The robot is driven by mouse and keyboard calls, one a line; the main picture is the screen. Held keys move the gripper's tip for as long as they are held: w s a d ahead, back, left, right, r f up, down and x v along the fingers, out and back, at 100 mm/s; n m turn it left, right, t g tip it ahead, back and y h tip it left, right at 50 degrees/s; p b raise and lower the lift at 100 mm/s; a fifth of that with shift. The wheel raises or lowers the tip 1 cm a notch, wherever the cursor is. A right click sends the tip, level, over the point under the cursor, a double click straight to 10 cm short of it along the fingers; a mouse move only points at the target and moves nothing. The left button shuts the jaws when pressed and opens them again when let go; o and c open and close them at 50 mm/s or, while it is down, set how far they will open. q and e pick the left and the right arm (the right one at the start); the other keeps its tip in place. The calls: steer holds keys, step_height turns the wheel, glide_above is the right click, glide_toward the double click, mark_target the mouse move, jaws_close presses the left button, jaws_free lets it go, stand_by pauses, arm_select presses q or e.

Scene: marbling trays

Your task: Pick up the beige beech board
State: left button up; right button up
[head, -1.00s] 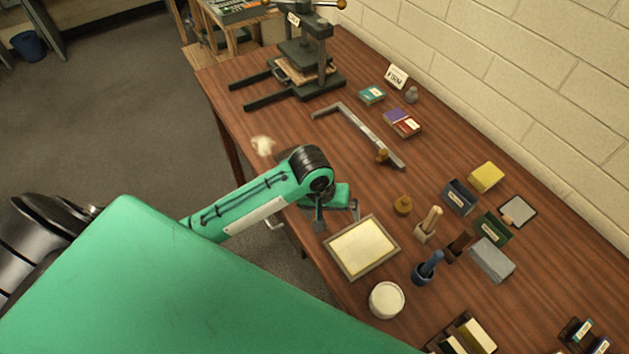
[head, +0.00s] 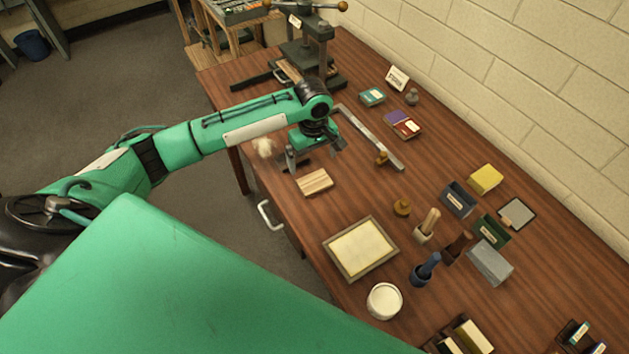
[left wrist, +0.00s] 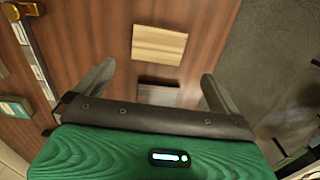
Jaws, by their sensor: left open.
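A beige board (head: 314,181) with pale stripes lies flat near the table's left edge in the head view. It also shows in the left wrist view (left wrist: 158,44), beyond the fingertips. My left gripper (head: 314,156) is open above the table, just behind the beige board in the head view, and does not touch it. In the left wrist view, a darker flat piece (left wrist: 158,93) lies below, between the open fingers (left wrist: 158,72); the gripper's body partly hides it. My right gripper is not in view.
A metal square (head: 370,138) lies right of the gripper. A press (head: 308,55) stands behind. A framed tray (head: 361,248) and white tub (head: 384,301) are nearer. Boxes, including a blue one (head: 458,199), stand at right. A pale tuft (head: 264,148) lies near the left edge.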

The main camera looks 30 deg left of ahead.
arm_select(q)
glide_above(313, 179)
steer(key=f, duration=0.4)
steer(key=shift+s+d+p, duration=0.25)
steer(key=shift+s+p, duration=0.05)
steer(key=shift+p, duration=0.05)
steer(key=f, duration=0.1)
steer(key=f+p, duration=0.1)
steer(key=f, duration=0.1)
steer(key=f+p, duration=0.1)
steer(key=f, duration=0.1)
steer(key=shift+w+a, duration=0.2)
steer(key=shift+w, duration=0.05)
steer(key=shift+f, duration=0.15)
steer(key=c, duration=0.9)
